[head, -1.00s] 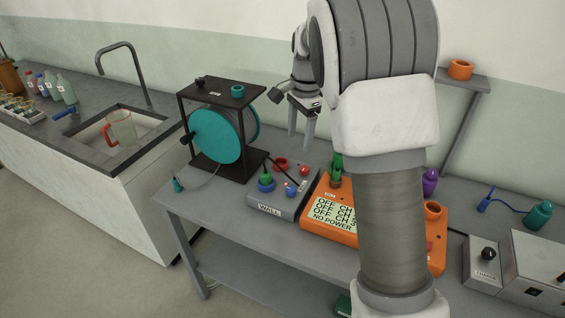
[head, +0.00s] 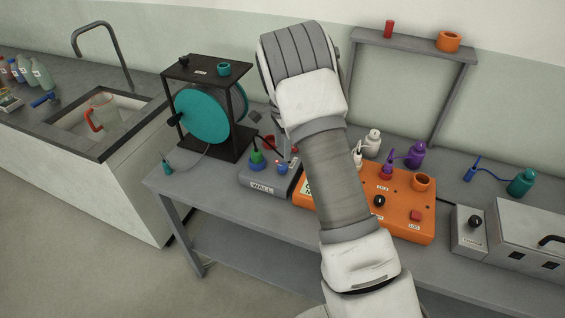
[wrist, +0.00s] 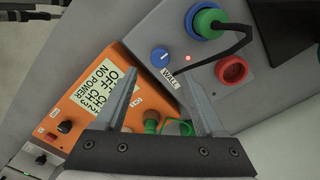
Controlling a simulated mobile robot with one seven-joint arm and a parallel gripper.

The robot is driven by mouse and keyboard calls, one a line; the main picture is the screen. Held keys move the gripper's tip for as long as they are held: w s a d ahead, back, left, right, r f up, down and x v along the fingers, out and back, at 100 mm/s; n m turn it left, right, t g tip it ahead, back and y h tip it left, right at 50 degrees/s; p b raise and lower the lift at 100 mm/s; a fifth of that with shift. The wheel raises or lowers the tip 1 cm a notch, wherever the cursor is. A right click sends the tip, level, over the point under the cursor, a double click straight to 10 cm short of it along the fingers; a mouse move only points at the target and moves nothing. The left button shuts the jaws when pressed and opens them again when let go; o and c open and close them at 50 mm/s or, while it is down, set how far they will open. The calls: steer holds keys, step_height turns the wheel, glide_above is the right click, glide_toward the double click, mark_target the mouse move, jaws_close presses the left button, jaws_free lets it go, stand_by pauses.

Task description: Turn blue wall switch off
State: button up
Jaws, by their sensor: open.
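The blue wall switch (wrist: 160,57) is a small round knob with a pale line, on the grey WALL box (wrist: 215,75). A small red light (wrist: 187,58) glows beside it. In the head view, the blue switch (head: 282,168) sits at the right part of the WALL box (head: 258,188), close to my arm. My gripper (wrist: 157,52) is open and empty. In the wrist view its fingertips lie either side of the switch in the picture; contact and height above it cannot be told.
A green-and-blue plug (wrist: 206,22) with a black cable and a red socket (wrist: 232,69) are on the WALL box. An orange box (head: 405,205) with a display stands beside it. A black-framed teal reel (head: 203,113) stands behind left. The bench front (head: 210,195) is clear.

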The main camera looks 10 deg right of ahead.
mark_target(282, 166)
step_height(282, 166, down, 7)
steer(key=shift+f, duration=0.15)
jaws_close()
stand_by(0.5)
